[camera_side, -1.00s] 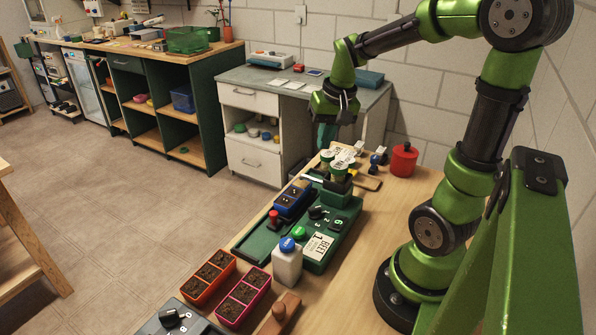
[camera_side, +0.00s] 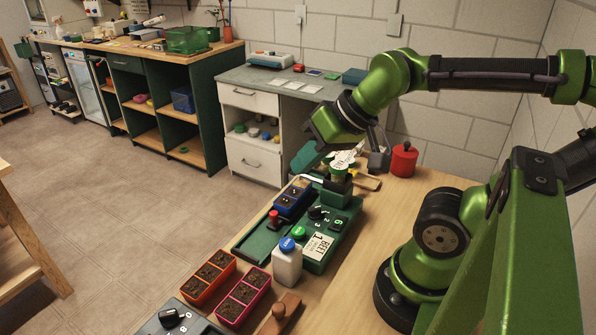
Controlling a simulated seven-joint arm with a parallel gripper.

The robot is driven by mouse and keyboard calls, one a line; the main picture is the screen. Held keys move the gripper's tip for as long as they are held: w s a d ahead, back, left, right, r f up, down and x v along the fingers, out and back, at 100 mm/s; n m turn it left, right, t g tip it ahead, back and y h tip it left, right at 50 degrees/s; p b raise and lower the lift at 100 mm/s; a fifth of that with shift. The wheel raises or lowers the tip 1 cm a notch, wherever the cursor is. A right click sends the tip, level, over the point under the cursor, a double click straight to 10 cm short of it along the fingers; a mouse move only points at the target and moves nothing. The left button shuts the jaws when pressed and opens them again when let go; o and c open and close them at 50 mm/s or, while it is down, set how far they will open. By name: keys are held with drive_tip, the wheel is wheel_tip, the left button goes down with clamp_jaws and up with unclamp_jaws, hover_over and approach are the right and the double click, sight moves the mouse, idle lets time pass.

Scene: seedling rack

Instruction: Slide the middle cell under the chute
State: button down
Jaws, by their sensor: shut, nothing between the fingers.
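The blue tray of cells (camera_side: 290,201) sits on the left side of the green seeding machine (camera_side: 262,243). Soil shows in its cells; which one lies under the chute I cannot tell. The dispenser head (camera_side: 337,187), with a green-and-white lidded container on top, stands right behind the tray. A pale chute (camera_side: 312,179) seems to reach left from it toward the tray's far end.
A white bottle with a blue cap (camera_side: 287,263) stands in front. Orange (camera_side: 208,277) and pink (camera_side: 243,296) soil trays lie nearer. A red canister (camera_side: 403,160) stands at the back right.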

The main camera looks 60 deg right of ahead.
drive_tip(key=c, duration=1.8)
unclamp_jaws()
drive_tip(key=shift+o, duration=1)
drive_tip(key=shift+f, duration=0.15)
drive_tip(key=o, duration=0.5)
drive_tip(key=shift+w+d+f+g, duration=0.2)
drive_tip(key=shift+w+f+g, duration=0.4)
drive_tip(key=shift+w, duration=0.3)
drive_tip(key=shift+o, duration=0.6)
drive_tip(key=w+d+f+m+g+h, duration=0.1)
drive_tip(key=w+d+f+m+g, duration=0.1)
drive_tip(key=w, duration=0.4)
drive_tip(key=shift+m+g, duration=0.3)
drive_tip(key=shift+g, duration=0.3)
drive_tip(key=m+g+h, duration=0.1)
drive_tip(key=m+g, duration=0.2)
drive_tip(key=m, duration=0.3)
hover_over(273, 213)
wheel_tip(273, 213, down, 17)
drive_tip(key=shift+f, duration=0.15)
clamp_jaws()
